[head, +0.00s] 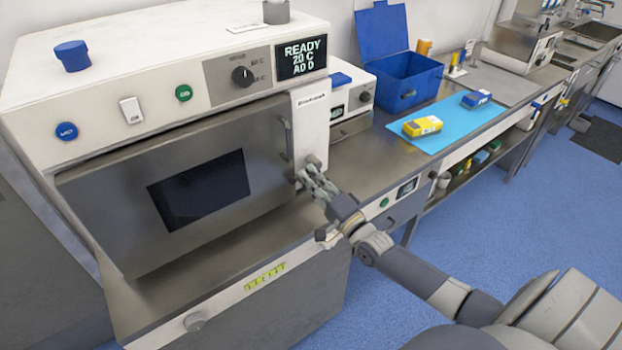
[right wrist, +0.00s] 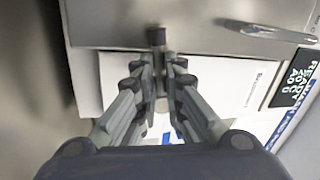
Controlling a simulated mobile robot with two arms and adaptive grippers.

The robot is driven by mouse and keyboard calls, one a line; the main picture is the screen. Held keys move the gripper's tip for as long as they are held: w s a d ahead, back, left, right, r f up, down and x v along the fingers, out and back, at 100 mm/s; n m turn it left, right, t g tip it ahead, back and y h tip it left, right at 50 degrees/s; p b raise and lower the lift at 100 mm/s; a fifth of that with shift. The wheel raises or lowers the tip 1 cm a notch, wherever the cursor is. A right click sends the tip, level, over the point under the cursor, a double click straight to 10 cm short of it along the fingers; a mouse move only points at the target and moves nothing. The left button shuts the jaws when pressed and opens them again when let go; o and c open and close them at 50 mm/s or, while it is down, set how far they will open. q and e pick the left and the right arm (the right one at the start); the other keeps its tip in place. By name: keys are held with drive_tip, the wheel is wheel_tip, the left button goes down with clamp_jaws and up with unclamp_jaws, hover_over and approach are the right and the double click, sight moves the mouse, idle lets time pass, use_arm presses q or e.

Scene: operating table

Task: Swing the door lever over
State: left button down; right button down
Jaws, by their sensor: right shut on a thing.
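The steel door (head: 130,205) with a dark window sits in the front of the white oven-like machine (head: 95,125) and looks closed. The door lever (head: 312,161) is at the door's right edge, low on the white side panel, mostly covered by my fingers. In the right wrist view the lever (right wrist: 157,37) shows as a narrow bar with a dark end, standing between the fingertips. My right gripper (head: 314,183) is shut on the lever; it also shows in the right wrist view (right wrist: 158,75). My left gripper is not in view.
A curved door handle (head: 284,128) is just left of the lever. The display (head: 301,59) reads READY. On the counter to the right are a blue open box (head: 408,88) and a light blue mat (head: 450,118) with small packs. The floor in front is clear.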

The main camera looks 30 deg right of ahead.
idle(0.4)
drive_tip(key=c, duration=1.7)
unclamp_jaws()
drive_tip(key=shift+d, duration=0.1)
drive_tip(key=v, duration=1.2)
drive_tip(key=shift+f, duration=0.1)
